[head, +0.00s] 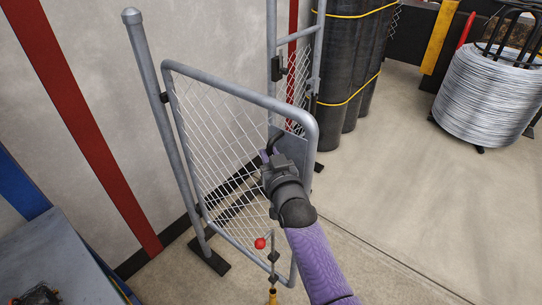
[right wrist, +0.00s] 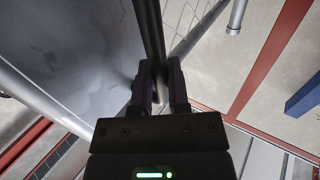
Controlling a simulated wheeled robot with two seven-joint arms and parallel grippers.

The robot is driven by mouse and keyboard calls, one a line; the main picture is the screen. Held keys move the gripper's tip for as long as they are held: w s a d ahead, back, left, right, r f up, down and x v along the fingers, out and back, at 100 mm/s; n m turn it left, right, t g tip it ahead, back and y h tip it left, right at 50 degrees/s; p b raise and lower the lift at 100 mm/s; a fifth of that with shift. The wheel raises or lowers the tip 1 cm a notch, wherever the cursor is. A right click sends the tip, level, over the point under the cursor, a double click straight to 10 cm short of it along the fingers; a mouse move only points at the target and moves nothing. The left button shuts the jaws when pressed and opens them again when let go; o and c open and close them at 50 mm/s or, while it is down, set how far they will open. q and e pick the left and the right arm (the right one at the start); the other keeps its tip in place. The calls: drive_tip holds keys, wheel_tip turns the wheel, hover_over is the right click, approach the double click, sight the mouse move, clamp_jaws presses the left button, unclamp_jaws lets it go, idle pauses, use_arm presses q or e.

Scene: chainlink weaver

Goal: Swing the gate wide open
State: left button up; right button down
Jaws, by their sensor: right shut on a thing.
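The chain-link gate (head: 217,83) has a grey tube frame and hangs from a post (head: 150,75) on the left. Its free edge stands apart from the latch post (head: 272,40), so it is partly open. My right gripper (head: 268,158) is at the gate's free side, by a grey plate (head: 291,150). In the right wrist view its two fingers (right wrist: 160,85) are closed around a dark bar, the gate handle (right wrist: 152,35). A drop rod with a red knob (head: 260,243) is low on the gate, above a yellow piece on the floor (head: 272,296). My left gripper is not in view.
Black rolls (head: 345,60) with yellow bands stand behind the latch post. A wire coil (head: 485,95) is at the far right. A grey-topped table (head: 55,250) is at lower left.

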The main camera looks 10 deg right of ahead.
drive_tip(key=c, duration=0.9)
unclamp_jaws()
drive_tip(key=shift+a, duration=0.3)
drive_tip(key=shift+o, duration=1.3)
drive_tip(key=shift+s+a, duration=0.1)
drive_tip(key=shift+a, duration=0.2)
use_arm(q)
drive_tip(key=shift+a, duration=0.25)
use_arm(e)
drive_tip(key=shift+d, duration=0.15)
use_arm(q)
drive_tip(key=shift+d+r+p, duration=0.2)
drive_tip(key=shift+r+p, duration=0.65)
drive_tip(key=shift+p, duration=0.05)
use_arm(e)
drive_tip(key=s+d, duration=0.1)
drive_tip(key=s, duration=0.9)
